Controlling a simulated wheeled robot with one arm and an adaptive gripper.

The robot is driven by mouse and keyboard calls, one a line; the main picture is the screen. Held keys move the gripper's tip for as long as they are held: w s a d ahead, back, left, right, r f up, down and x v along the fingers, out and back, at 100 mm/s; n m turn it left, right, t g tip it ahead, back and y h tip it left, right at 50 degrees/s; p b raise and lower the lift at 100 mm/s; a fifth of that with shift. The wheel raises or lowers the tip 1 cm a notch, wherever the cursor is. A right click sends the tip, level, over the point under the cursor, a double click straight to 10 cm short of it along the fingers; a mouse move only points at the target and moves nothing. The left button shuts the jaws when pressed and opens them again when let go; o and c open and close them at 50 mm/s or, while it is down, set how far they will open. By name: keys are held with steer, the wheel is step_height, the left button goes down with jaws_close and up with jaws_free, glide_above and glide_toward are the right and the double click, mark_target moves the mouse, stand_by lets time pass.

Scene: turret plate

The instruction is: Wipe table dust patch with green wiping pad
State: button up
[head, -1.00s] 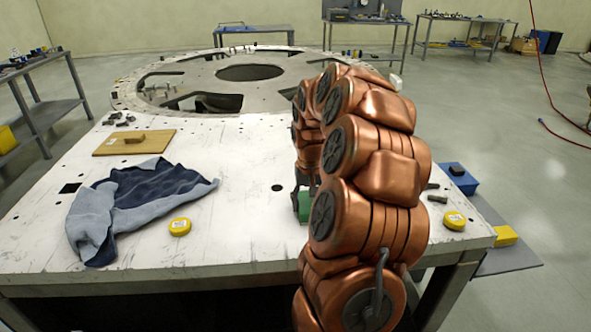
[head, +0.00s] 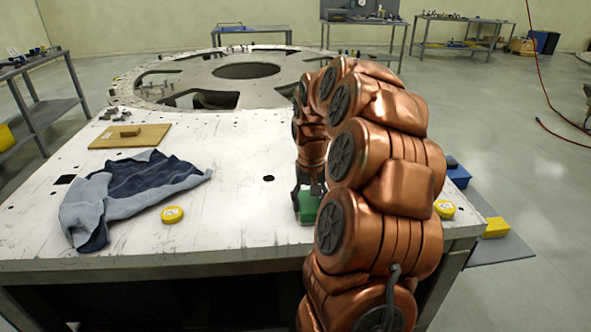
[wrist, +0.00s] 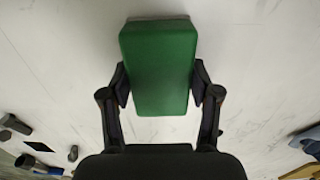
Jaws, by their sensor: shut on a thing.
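The green wiping pad (wrist: 160,70) is a rectangular block, clasped between the two dark fingers of my gripper (wrist: 160,90) in the wrist view. In the head view the pad (head: 306,207) shows below my gripper (head: 308,192), at or just above the white table top (head: 230,220). I cannot tell whether it touches the table. My copper-coloured arm hides the table to its right. Faint grey smudges and scratches mark the table near the pad, but I cannot make out a distinct dust patch.
A crumpled blue cloth (head: 130,190) and a yellow tape roll (head: 172,214) lie to the left. A wooden board (head: 130,136) with a small block lies behind the cloth. Another yellow roll (head: 445,209) is right of my arm. The large turret ring (head: 190,70) stands behind.

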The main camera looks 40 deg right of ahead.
steer(key=shift+s+a+f+b, duration=0.1)
steer(key=shift+s+a+b, duration=0.2)
steer(key=shift+s+a, duration=0.3)
step_height(320, 180, up, 3)
steer(key=shift+w+d+f, duration=0.1)
steer(key=shift+r+p, duration=0.3)
steer(key=shift+s+r+p, duration=0.2)
steer(key=shift+r+p, duration=0.3)
steer(key=shift+r, duration=2.05)
